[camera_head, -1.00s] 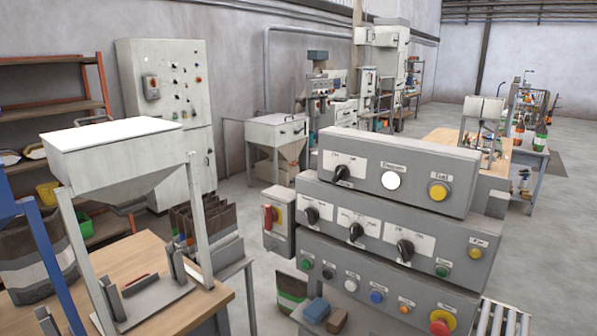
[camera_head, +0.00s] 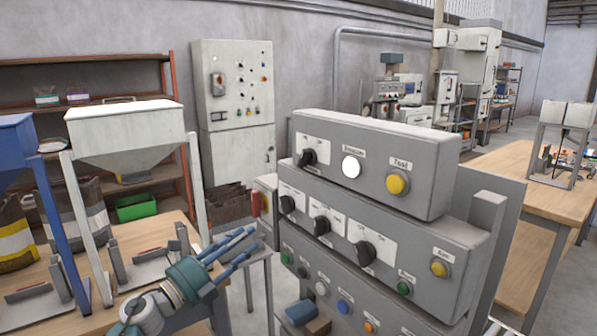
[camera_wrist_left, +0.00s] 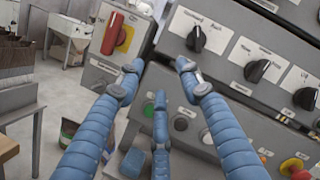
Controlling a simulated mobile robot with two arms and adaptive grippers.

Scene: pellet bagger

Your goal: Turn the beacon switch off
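The grey control panel has a top box (camera_head: 375,150) with a black rotary knob (camera_head: 307,157), a white round button or lamp (camera_head: 351,167) and a yellow button (camera_head: 397,183). The middle box carries several black rotary knobs, the leftmost (camera_head: 287,204) also showing in the left wrist view (camera_wrist_left: 196,38). The labels are too small to tell which one is the beacon switch. My left gripper (camera_head: 246,245) is left of the panel, its blue fingers spread and empty. In the left wrist view its fingers (camera_wrist_left: 157,82) point toward the panel's left part, apparently touching nothing. My right gripper is not in view.
A red rotary switch on a yellow plate (camera_wrist_left: 117,36) sits on a small box at the panel's left side. The lower box has several coloured buttons. A white hopper (camera_head: 125,135) stands on a wooden table at left. A wooden workbench (camera_head: 535,192) is at right.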

